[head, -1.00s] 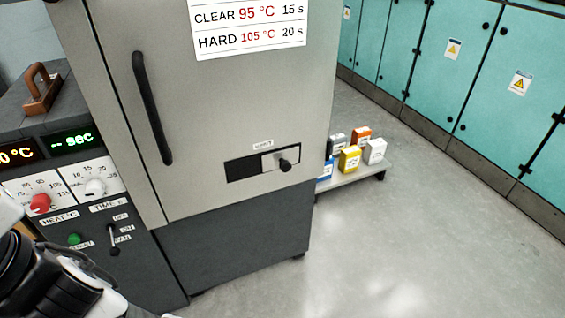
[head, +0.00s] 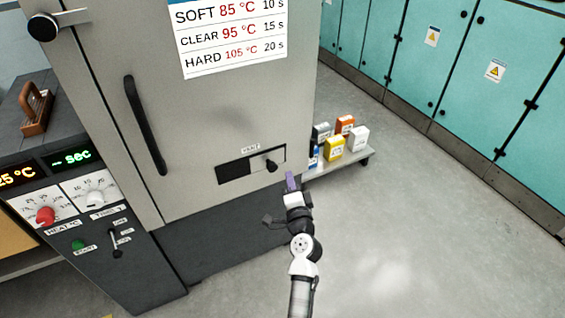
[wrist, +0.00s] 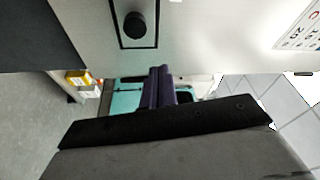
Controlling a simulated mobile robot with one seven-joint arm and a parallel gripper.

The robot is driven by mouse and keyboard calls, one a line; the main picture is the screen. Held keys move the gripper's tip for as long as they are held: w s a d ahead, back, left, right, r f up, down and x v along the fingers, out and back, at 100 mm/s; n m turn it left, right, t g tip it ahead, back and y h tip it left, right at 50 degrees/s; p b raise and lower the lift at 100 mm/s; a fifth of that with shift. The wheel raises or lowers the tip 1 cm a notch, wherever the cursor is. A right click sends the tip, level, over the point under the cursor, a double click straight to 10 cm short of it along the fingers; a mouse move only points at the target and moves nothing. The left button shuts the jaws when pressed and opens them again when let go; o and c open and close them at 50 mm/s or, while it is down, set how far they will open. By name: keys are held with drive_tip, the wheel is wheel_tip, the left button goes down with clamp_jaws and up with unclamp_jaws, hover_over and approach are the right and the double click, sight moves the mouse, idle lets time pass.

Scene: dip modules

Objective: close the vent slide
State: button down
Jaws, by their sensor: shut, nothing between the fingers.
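The vent slide (head: 258,163) is a light plate with a black knob (head: 271,166), set in a black-framed slot low on the grey cabinet door. The plate sits at the right end of the slot, and the left part of the slot (head: 233,170) is dark and uncovered. In the wrist view the knob (wrist: 134,25) shows near the top, left of centre. My gripper (head: 291,180) is just below and to the right of the knob in the head view, apart from it. Its purple fingers (wrist: 158,88) are shut with nothing between them.
The door has a long black handle (head: 145,125) at its left. A control panel with dials (head: 95,198) stands further left. Several small boxes (head: 333,146) sit on a low platform to the right. The floor (head: 420,230) to the right is clear.

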sight(270, 164)
drive_tip(key=w+d+f+m+p, duration=0.1)
drive_tip(key=w+d+p, duration=0.1)
drive_tip(key=w, duration=0.7)
drive_tip(key=shift+s+a+f+p, duration=0.2)
drive_tip(key=shift+s+a+f, duration=0.05)
drive_tip(key=shift+a, duration=0.4)
drive_tip(key=shift+s+a+f+p, duration=0.2)
drive_tip(key=shift+s+a, duration=0.1)
drive_tip(key=shift+a, duration=0.35)
drive_tip(key=shift+s+a+f+p, duration=0.2)
drive_tip(key=shift+s+a+f, duration=0.05)
drive_tip(key=shift+a, duration=0.4)
